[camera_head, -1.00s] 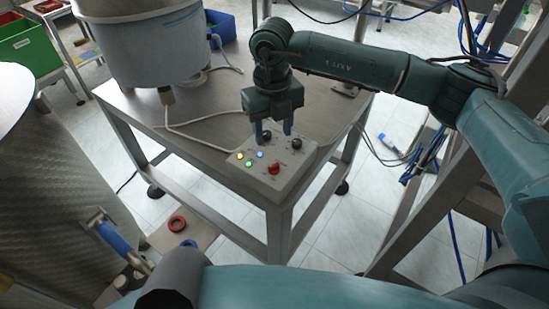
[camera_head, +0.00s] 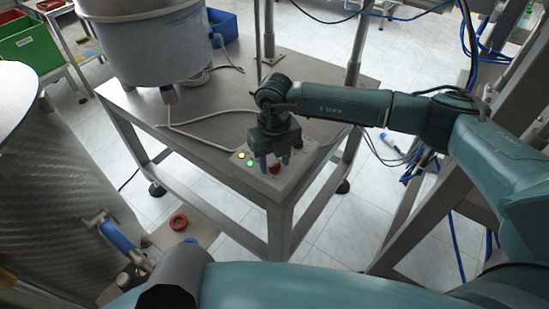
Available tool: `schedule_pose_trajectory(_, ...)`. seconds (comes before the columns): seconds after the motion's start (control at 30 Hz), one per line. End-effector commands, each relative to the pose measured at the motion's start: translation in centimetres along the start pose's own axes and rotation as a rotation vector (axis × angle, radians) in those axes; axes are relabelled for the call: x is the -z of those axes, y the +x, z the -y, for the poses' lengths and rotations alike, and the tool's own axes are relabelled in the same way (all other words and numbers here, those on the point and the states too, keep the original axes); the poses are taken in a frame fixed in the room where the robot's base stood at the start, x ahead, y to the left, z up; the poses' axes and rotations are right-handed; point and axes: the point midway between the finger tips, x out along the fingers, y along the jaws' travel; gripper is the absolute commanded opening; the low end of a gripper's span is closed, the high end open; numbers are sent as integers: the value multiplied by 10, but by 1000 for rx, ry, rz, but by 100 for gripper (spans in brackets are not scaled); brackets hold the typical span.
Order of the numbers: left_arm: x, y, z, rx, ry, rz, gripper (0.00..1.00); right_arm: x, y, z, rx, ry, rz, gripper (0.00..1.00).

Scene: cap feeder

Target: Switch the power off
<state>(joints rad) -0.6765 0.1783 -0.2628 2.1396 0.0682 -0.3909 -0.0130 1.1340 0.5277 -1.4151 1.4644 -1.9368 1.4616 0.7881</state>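The grey control box (camera_head: 291,184) sits at the near corner of the metal table. It carries a yellow light (camera_head: 241,155), a green light (camera_head: 250,163) and a red knob (camera_head: 275,169). My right gripper (camera_head: 274,163) points down over the box, its two fingers apart. The red knob shows between and just below the fingertips; I cannot tell whether they touch it. The gripper hides the blue light and the dark knob. My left gripper is not in view.
A large metal bowl feeder (camera_head: 150,45) stands on the metal table (camera_head: 215,130), with a pale cable (camera_head: 200,135) running towards the box. Upright posts (camera_head: 353,60) stand behind my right arm. A ribbed metal drum (camera_head: 60,190) is at left. A red ring (camera_head: 178,222) lies lower left.

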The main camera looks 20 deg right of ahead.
Motion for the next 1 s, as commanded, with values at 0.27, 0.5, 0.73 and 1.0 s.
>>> schedule_pose_trajectory(0.27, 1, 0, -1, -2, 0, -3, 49, 0, 0, 0, 0, 0, 0, 20)
schedule_pose_trajectory(0.5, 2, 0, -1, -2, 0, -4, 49, 0, 0, 0, -1, 0, 0, 4)
schedule_pose_trajectory(0.73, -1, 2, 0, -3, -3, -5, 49, 0, 0, 0, -1, -29, 0, 4)
schedule_pose_trajectory(1.0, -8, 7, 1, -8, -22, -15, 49, 0, 3, 0, 1, -176, 1, 4)
